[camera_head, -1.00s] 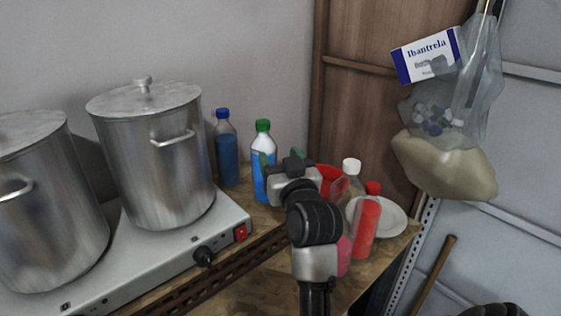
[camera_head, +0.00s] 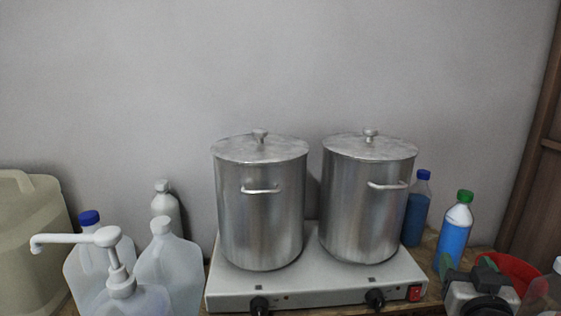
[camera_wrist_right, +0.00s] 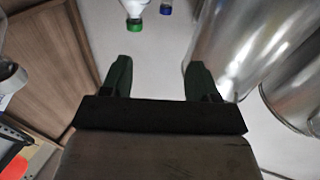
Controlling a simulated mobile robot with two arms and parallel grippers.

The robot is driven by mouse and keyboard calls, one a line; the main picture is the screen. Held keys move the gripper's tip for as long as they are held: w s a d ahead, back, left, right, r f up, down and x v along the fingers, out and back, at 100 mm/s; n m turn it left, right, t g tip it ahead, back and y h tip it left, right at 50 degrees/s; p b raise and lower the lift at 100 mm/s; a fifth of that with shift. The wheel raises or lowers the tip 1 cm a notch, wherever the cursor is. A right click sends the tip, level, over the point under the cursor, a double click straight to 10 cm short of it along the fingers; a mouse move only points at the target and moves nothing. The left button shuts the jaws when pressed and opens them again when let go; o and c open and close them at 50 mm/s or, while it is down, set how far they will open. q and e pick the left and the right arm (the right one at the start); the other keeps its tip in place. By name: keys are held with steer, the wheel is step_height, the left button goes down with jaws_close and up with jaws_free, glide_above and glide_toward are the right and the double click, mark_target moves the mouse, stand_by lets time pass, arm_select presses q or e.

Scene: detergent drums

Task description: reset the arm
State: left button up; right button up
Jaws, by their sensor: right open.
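My right gripper (camera_head: 468,267) shows at the lower right of the head view, with its dark green fingers apart. It is in front of a blue bottle with a green cap (camera_head: 455,232) and beside a red bowl (camera_head: 516,270). In the right wrist view the open fingers (camera_wrist_right: 158,76) have nothing between them. The green-capped bottle (camera_wrist_right: 135,12) appears beyond them at the top, apart from the fingers. My left gripper is not in view.
Two steel pots (camera_head: 262,205) (camera_head: 365,205) stand on a white hot plate (camera_head: 325,291). A darker blue-capped bottle (camera_head: 416,212) is right of them. White jugs (camera_head: 165,262), a pump bottle (camera_head: 122,285) and a beige canister (camera_head: 30,235) are at left. Wall space above is clear.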

steer(key=s+a+f+n+g+y, duration=0.1)
steer(key=s+a+f+g, duration=0.1)
steer(key=f, duration=0.5)
steer(key=s+a+f+n+g+y, duration=0.1)
steer(key=s+a+f+g+y, duration=0.1)
steer(key=s+f, duration=0.4)
steer(key=s+a+f+n+g+y, duration=0.1)
steer(key=s+a+f+g, duration=0.3)
steer(key=f, duration=0.6)
steer(key=shift+s+f+n+g+y, duration=0.15)
steer(key=shift+s+n+g+y, duration=0.2)
steer(key=shift+g, duration=0.55)
steer(key=s+a+f+g, duration=0.3)
steer(key=s+f+g, duration=0.25)
steer(key=s, duration=0.55)
step_height(320, 180, down, 27)
steer(key=n, duration=0.1)
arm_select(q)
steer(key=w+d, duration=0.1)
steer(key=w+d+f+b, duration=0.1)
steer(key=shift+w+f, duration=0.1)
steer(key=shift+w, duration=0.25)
arm_select(e)
steer(key=s+d+f+g, duration=0.1)
steer(key=s+d+f, duration=0.2)
steer(key=s+f, duration=1.2)
steer(key=shift+s+f+g, duration=0.35)
steer(key=shift+s+f, duration=0.05)
steer(key=shift+f, duration=0.2)
